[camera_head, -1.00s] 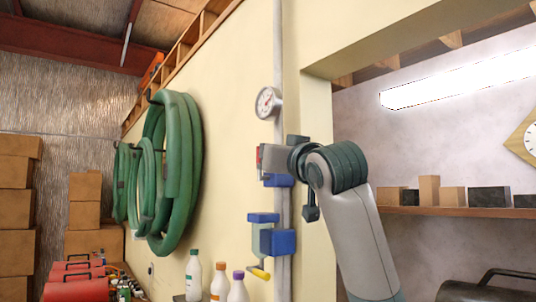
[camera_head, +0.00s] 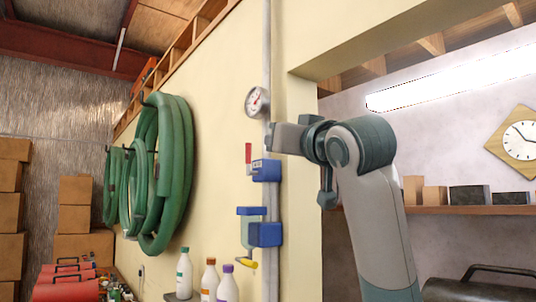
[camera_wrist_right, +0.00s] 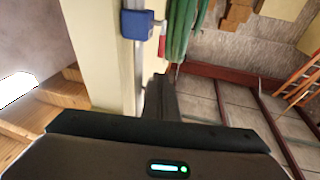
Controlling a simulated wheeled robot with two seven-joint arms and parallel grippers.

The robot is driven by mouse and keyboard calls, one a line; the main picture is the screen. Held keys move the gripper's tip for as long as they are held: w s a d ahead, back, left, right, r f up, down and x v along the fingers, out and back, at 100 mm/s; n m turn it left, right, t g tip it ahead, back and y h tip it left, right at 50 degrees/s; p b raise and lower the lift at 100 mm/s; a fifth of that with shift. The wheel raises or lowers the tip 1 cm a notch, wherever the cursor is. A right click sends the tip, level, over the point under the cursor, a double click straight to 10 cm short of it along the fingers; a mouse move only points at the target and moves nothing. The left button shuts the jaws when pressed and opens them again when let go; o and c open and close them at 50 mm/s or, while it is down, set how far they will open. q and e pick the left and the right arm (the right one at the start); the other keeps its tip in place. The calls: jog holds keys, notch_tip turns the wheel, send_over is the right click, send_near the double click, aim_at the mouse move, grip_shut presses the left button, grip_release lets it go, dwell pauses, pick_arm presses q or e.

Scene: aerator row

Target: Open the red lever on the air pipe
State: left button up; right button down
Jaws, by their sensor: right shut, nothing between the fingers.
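The red lever (camera_head: 248,153) stands upright at the left of the upper blue valve block (camera_head: 266,171) on the grey vertical air pipe (camera_head: 267,60). In the right wrist view the lever (camera_wrist_right: 162,42) shows beside the blue block (camera_wrist_right: 136,25). My right gripper (camera_head: 276,138) is shut and empty in front of the pipe, just above the block and to the right of the lever. Its dark fingers also show in the wrist view (camera_wrist_right: 160,98), apart from the lever in that picture. My left gripper is not in view.
A round gauge (camera_head: 257,102) sits on the pipe above my gripper. A lower blue fitting (camera_head: 265,235) with a yellow handle (camera_head: 243,264) is below. Green hoses (camera_head: 174,170) hang on the wall at left. Several bottles (camera_head: 209,280) stand below.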

jog(key=shift+r+b+v, duration=0.15)
jog(key=shift+b+v, duration=0.1)
jog(key=shift+v, duration=0.55)
jog(key=shift+r+b+v, duration=0.15)
jog(key=shift+b+v, duration=0.1)
jog(key=shift+v, duration=0.55)
